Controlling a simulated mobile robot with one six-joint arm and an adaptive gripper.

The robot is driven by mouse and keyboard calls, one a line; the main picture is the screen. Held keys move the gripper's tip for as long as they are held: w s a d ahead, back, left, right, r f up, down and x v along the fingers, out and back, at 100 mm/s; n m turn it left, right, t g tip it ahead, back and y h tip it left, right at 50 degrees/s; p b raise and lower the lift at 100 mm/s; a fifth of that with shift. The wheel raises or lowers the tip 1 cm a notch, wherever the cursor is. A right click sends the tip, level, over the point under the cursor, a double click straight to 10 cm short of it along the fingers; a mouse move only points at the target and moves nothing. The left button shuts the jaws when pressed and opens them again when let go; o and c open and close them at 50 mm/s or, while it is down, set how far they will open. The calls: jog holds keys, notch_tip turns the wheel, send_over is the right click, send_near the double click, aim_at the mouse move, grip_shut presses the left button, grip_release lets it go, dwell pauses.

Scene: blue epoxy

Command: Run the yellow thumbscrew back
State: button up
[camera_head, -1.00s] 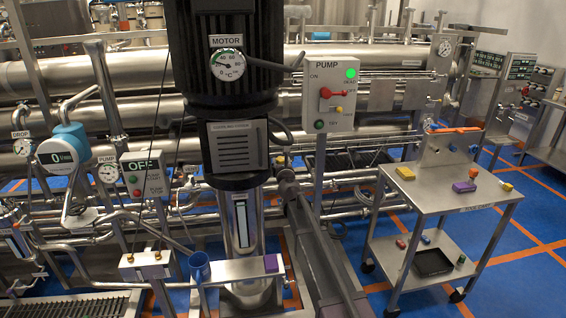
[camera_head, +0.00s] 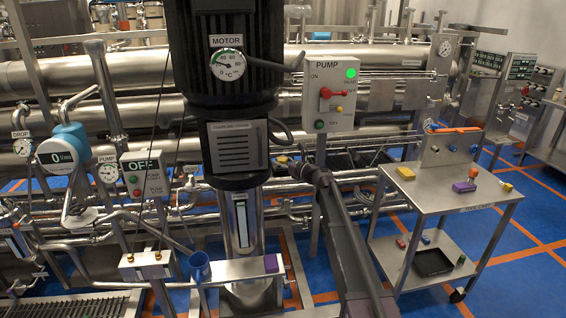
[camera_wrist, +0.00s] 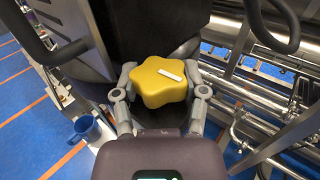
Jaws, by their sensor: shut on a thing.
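The yellow thumbscrew (camera_wrist: 158,84) is a lobed, star-shaped knob with a white bar mark on its top. It sits against a dark body in the wrist view. My gripper (camera_wrist: 162,90) is shut on it, with one finger on its left side and one on its right. In the head view my gripper (camera_head: 291,168) is at the right side of the pump column, low beneath the black motor (camera_head: 225,100). A small yellow bit of the thumbscrew (camera_head: 282,159) shows there; the rest is hard to make out.
Pipes run close behind and beside my gripper. A pump switch box (camera_head: 331,105) with a green light stands above my arm. A steel cart (camera_head: 420,192) with small coloured blocks is at right. A blue cup (camera_head: 200,266) is at lower left, also in the wrist view (camera_wrist: 86,128).

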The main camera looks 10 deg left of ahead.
jog(key=n+g+y, duration=0.1)
jog(key=n+g, duration=0.1)
jog(key=g, duration=0.1)
jog(key=n+g+y, duration=0.1)
jog(key=n+g, duration=0.1)
jog(key=g, duration=0.1)
jog(key=n+g+y, duration=0.1)
jog(key=n+g, duration=0.1)
jog(key=g, duration=0.1)
jog(key=shift+w, duration=0.4)
jog(key=n+g, duration=0.2)
jog(key=g, duration=0.1)
jog(key=n+g, duration=0.2)
jog(key=g, duration=0.1)
jog(key=shift+s+r+h, duration=0.1)
jog(key=shift+s+h, duration=0.05)
jog(key=shift+h, duration=0.25)
jog(key=shift+n+g, duration=0.3)
jog(key=shift+g, duration=0.1)
jog(key=o, duration=0.9)
jog(key=shift+d, duration=0.1)
jog(key=shift+s, duration=0.15)
jog(key=v, duration=1.2)
